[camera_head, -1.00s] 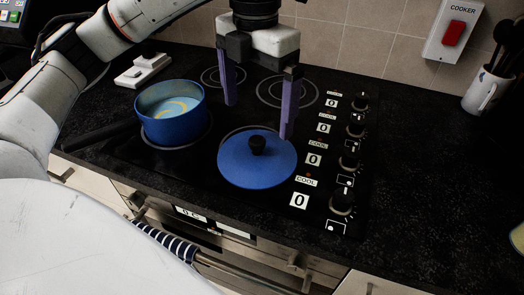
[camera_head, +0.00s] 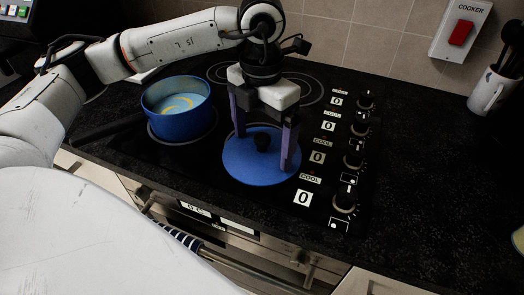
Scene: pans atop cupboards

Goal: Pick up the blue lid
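My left gripper (camera_head: 263,151) is open and points down over the lid. Its two purple fingers stand apart, one toward the lid's far left and one toward its right side, with the knob between them in the picture. I cannot tell whether the fingertips touch the lid. My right gripper is not in view.
A blue pan (camera_head: 180,112) with its dark handle stands left of the lid. Hob knobs (camera_head: 346,201) and number labels line the hob's right side. A white mug (camera_head: 487,92) with utensils stands far right. The dark counter (camera_head: 430,170) right of the hob is clear.

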